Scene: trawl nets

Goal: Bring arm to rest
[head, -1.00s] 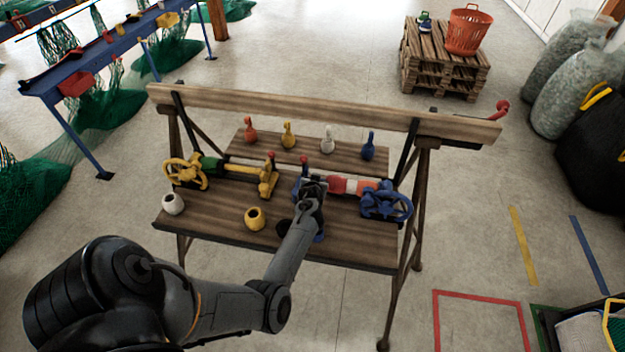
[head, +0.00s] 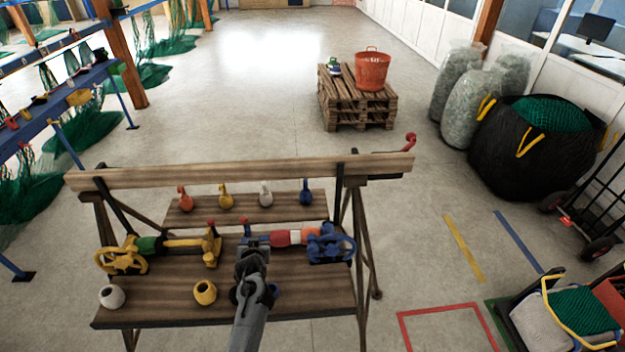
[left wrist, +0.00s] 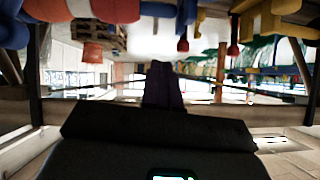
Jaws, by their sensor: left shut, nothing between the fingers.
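My left gripper (head: 253,254) is over the front middle of the wooden bench (head: 165,291), beside the inner end of the blue-handled tool (head: 332,245). In the left wrist view, which is upside down, its dark fingers (left wrist: 164,84) are together with nothing between them. I cannot tell from the head view whether it touches the bench or the tool. My right gripper is in neither view.
A yellow-handled tool (head: 124,256) lies left on the bench. A white pot (head: 112,297) and yellow pot (head: 204,292) stand at its front.

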